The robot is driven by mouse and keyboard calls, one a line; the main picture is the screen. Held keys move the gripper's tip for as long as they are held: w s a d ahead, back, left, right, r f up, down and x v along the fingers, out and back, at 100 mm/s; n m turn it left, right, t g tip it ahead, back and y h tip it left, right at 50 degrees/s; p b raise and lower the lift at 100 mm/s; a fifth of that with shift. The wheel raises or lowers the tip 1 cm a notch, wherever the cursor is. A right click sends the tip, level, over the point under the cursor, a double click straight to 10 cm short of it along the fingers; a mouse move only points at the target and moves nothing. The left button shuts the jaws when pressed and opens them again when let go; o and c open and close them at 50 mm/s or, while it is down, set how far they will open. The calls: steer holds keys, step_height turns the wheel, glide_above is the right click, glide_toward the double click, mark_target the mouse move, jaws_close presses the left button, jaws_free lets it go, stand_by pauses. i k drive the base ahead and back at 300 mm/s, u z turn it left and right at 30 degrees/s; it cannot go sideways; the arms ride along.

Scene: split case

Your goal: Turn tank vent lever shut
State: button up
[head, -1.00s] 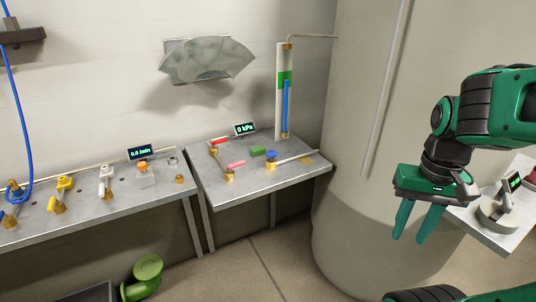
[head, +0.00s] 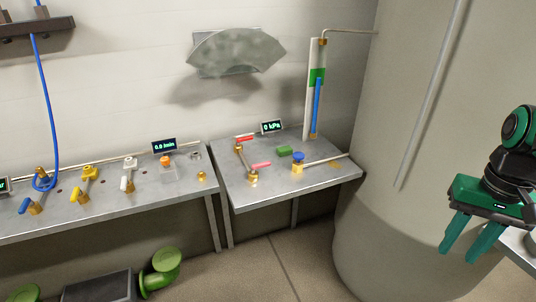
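Several valves stand on the right bench (head: 290,188). They include a red lever (head: 244,138) at the back left, a pink-red lever (head: 261,165) in front of it, and a valve with a blue top (head: 298,156) on a pipe. A green piece (head: 284,151) lies between them. I see no readable label, so I cannot tell which one is the tank vent lever. My gripper (head: 459,256) is at the right edge, in front of the big tank (head: 400,215). Its two green fingers are apart with nothing between them. It is well away from the valves.
The left bench (head: 120,205) carries blue (head: 24,206), yellow (head: 77,195) and white (head: 126,184) levers. A display (head: 271,127) reads 0 kPa beside a gauge tube (head: 316,95). A green pipe elbow (head: 160,268) is on the floor. Floor (head: 270,270) before the right bench is clear.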

mark_target(260, 165)
steer(key=i, duration=0.85)
steer(key=u, duration=0.05)
